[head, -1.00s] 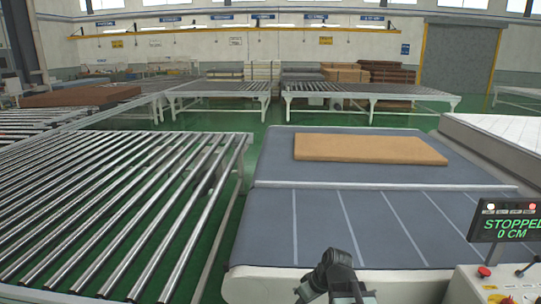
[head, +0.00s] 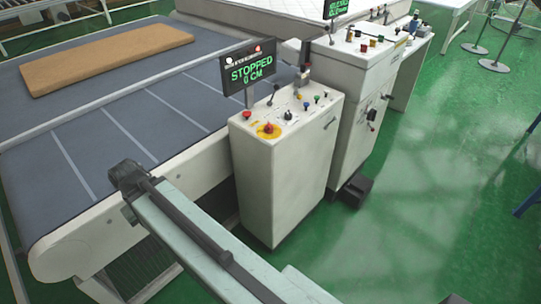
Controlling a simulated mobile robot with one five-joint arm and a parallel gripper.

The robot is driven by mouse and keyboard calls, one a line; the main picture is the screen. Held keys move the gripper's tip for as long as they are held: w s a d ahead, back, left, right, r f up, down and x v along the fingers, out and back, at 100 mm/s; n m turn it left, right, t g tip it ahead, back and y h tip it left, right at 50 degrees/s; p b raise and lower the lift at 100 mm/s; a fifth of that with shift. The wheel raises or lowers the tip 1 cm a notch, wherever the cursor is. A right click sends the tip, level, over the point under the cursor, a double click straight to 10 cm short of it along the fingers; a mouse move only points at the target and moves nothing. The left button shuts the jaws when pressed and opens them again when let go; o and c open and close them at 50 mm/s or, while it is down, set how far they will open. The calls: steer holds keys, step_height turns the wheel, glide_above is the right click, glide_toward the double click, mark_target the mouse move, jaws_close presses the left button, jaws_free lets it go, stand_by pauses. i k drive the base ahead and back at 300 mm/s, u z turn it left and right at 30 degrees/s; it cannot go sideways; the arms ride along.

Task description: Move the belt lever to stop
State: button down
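The near control box (head: 285,160) is white and stands at the right end of the grey belt table. A thin lever with a dark knob (head: 272,95) rises from its top, near a red button on a yellow ring (head: 268,130). Which setting the lever is in, I cannot read. The display (head: 249,72) above shows "STOPPED 0 CM". My gripper (head: 128,178) is at the end of my arm, over the near part of the belt, left of the control box and apart from the lever. Its fingers are not clear.
A brown mattress slab (head: 105,60) lies on the far part of the grey belt (head: 110,130). A second control cabinet (head: 362,95) with its own display stands just behind and right. Green floor (head: 440,190) is open to the right; metal stands (head: 495,62) are farther back.

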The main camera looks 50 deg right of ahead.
mark_target(276, 87)
steer(key=z, duration=1.7)
